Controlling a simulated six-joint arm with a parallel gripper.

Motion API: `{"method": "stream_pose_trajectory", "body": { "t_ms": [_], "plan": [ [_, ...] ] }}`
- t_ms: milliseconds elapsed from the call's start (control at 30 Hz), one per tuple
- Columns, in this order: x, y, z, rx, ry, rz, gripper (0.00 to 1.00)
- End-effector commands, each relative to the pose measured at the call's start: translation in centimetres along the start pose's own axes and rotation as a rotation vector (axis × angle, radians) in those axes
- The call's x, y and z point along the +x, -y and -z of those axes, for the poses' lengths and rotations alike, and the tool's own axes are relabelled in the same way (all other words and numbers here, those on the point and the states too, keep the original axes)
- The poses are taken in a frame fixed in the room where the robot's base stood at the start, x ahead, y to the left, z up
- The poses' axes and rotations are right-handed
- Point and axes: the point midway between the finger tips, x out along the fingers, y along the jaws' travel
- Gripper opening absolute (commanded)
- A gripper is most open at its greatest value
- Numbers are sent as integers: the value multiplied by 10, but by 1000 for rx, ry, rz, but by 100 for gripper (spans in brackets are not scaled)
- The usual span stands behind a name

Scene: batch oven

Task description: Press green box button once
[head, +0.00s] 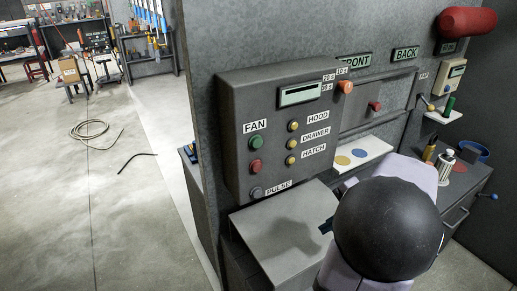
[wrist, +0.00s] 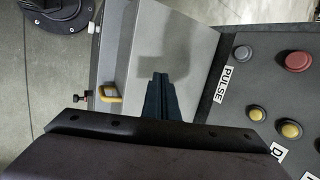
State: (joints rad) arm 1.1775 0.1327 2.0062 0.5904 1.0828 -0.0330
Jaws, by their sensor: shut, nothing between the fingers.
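The grey control box (head: 230,90) is on the wall in the middle of the head view. Its green button (head: 255,143) is under the FAN label, above a red button (head: 255,166). The green button is outside the wrist view, where the red button (wrist: 298,61) shows at the right. My gripper (head: 326,227) is shut and empty, low and to the right of the green button, apart from it. In the wrist view my gripper's dark blue fingers (wrist: 159,80) point over a grey surface (wrist: 180,35). My arm hides part of the gripper in the head view.
A grey PULSE button (head: 256,192) and several yellow buttons (head: 292,143) share the panel. An orange knob (head: 346,87) is at its top right. A grey ledge (head: 280,225) lies below the box. A yellow handle (wrist: 110,94) shows in the wrist view.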

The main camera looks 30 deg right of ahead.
Motion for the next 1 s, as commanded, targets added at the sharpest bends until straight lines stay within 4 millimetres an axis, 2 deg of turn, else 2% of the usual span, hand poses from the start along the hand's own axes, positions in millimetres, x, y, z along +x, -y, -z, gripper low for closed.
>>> {"method": "stream_pose_trajectory", "body": {
  "t_ms": [33, 200, 300, 400, 533, 700, 1000],
  "plan": [
    [-8, 20, -1, -2, 19, 53, 0],
    [-40, 83, -15, -25, 103, 243, 0],
    [-59, 113, -29, -53, 163, 343, 0],
    [-77, 135, -45, -82, 229, 426, 0],
    [-92, 149, -67, -113, 318, 502, 0],
    [-100, 150, -85, -145, 389, 526, 0],
    [-101, 150, -89, -161, 399, 528, 0]
  ]
}}
